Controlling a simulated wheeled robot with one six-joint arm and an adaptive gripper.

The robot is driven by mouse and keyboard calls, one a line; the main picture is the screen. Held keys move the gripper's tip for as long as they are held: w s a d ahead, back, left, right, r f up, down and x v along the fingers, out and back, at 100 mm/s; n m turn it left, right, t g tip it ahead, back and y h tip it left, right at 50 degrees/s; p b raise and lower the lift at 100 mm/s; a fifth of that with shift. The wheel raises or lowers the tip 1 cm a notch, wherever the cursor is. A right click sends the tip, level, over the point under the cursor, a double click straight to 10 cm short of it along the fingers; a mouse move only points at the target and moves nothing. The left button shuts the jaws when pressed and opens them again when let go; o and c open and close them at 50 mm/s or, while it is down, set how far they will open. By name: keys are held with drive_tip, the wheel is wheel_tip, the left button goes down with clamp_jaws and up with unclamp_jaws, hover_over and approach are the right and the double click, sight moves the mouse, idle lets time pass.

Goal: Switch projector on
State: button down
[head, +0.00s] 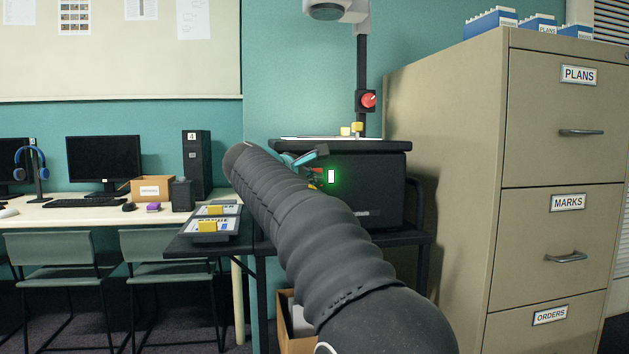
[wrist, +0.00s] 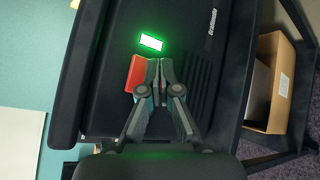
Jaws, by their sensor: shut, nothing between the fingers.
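The projector is an overhead type with a black body (head: 378,185), a flat top and a post carrying a pale head (head: 337,9). A small white window glowing green (head: 331,176) is lit on its front; it also shows in the wrist view (wrist: 151,42). A red switch (wrist: 134,73) is on the same face, just left of my fingertips in the wrist view. My gripper (wrist: 159,64) is shut and empty, its tips at the projector's front beside the red switch. I cannot tell whether they touch it. In the head view my arm partly hides the gripper.
The projector stands on a black cart (head: 408,238) with a side shelf (head: 190,249). A tall beige filing cabinet (head: 560,150) stands close on the right. A desk (head: 80,211) with computers is on the left. A cardboard box (wrist: 270,82) sits below.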

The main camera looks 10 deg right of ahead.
drive_tip(key=shift+s+b, duration=1.4)
drive_tip(key=shift+s, duration=1.6)
